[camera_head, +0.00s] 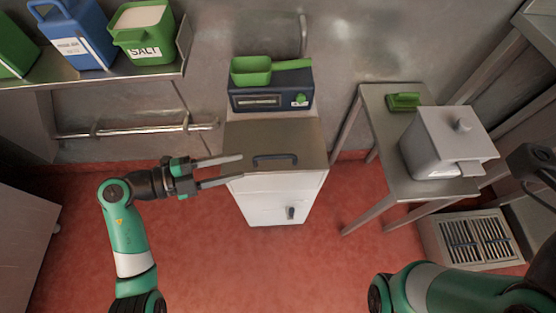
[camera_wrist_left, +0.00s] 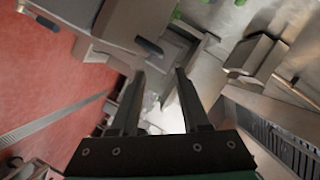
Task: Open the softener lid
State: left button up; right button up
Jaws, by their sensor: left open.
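The softener (camera_head: 272,205) is a white cabinet with a closed grey metal lid (camera_head: 290,135) and a dark bar handle (camera_head: 275,160) near the lid's front edge. In the left wrist view, what looks like the lid (camera_wrist_left: 130,20) with its dark handle (camera_wrist_left: 149,46) shows at the top. My left gripper (camera_head: 241,168) is open and empty. Its fingertips are just left of the handle, close to the lid's left edge; whether they touch it is unclear. Its two fingers (camera_wrist_left: 157,85) also show in the wrist view. My right arm shows at the bottom right; I cannot make out its gripper.
A dark blue unit (camera_head: 270,95) with a green scoop (camera_head: 268,70) stands behind the lid. A grey lidded container (camera_head: 425,155) and a green item (camera_head: 404,101) stand on a steel table (camera_head: 385,150) at right. A shelf (camera_head: 110,78) holds a green salt tub (camera_head: 142,30).

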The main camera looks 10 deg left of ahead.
aim_at(273, 158)
pick_arm(q)
jog(key=b+x, duration=0.4)
jog(key=x, duration=0.6)
jog(key=shift+w+d+f, duration=0.1)
jog(key=shift+d, duration=0.1)
jog(key=shift+w+d+b, duration=0.3)
jog(key=shift+w+d, duration=0.05)
jog(key=shift+d, duration=0.15)
grip_shut()
dwell(0.5)
